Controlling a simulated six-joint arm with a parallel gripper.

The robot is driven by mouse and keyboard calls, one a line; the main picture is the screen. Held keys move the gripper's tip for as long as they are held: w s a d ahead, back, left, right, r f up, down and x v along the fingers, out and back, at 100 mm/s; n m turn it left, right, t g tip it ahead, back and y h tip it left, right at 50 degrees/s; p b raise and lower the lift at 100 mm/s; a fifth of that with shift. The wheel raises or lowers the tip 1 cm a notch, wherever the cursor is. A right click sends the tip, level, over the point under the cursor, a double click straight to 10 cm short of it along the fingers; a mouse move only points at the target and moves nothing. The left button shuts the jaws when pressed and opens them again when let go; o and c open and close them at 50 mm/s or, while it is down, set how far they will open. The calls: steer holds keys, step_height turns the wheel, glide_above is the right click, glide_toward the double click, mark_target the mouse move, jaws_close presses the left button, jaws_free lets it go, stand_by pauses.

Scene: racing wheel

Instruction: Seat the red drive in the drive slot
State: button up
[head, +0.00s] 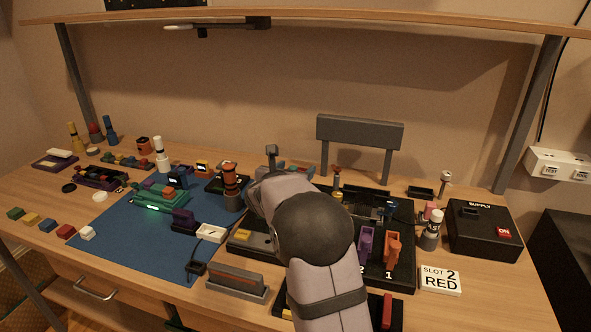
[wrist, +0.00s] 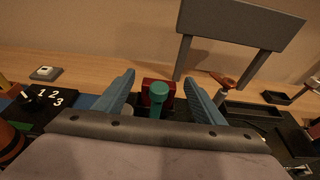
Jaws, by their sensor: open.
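My gripper (wrist: 160,79) shows in the wrist view as two blue-grey fingers, open and apart. A dark red block (wrist: 166,87) with a teal round-topped post (wrist: 158,92) in front of it shows between the fingers; I cannot tell whether either is touched or whether the block is a drive. In the head view my arm hides most of the gripper. A narrow red piece (head: 387,311), possibly the red drive, stands upright at the front, right of my arm. A black drive unit (head: 404,277) holds a purple drive (head: 366,243) and an orange drive (head: 391,248), near marks 2 and 1.
A card (head: 441,280) reads "SLOT 2 RED". A black supply box (head: 485,229) stands at the right. A grey panel on legs (head: 359,132) stands behind. A blue mat (head: 130,245) with several parts lies left. My arm covers the middle.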

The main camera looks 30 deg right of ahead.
steer(key=shift+a+f, duration=0.15)
steer(key=shift+f, duration=0.15)
steer(key=shift+r+b+v, duration=0.15)
steer(key=shift+b+v, duration=0.05)
steer(key=shift+v, duration=1.6)
steer(key=shift+r+b+v, duration=0.1)
steer(key=shift+b+v, duration=0.05)
steer(key=shift+v, duration=1.65)
steer(key=shift+r, duration=0.1)
